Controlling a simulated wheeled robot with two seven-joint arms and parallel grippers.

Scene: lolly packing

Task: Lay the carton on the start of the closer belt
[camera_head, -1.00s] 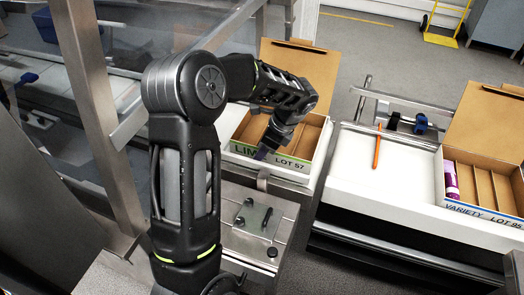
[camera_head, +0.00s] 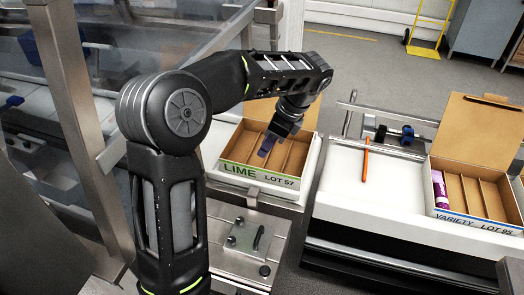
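A brown carton (camera_head: 239,151) marked LIME LOT 57 stands with its lid up on the white surface in the middle. A second open carton (camera_head: 471,219), marked VARIETY LOT 95, stands at the right with a purple packet (camera_head: 440,189) in its left compartment. My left gripper (camera_head: 267,146) hangs from above over the LIME carton, its tip inside the outline of the carton's opening. A dark purplish shape shows at its tip; I cannot tell whether it is fingers or something held. I cannot tell whether it touches the carton. My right gripper is out of view.
An orange stick (camera_head: 366,160) lies on the white bench (camera_head: 348,185), left of the VARIETY carton. A metal plate with a handle (camera_head: 246,240) is in front of the LIME carton. A transparent panel and metal post (camera_head: 72,120) stand at the left.

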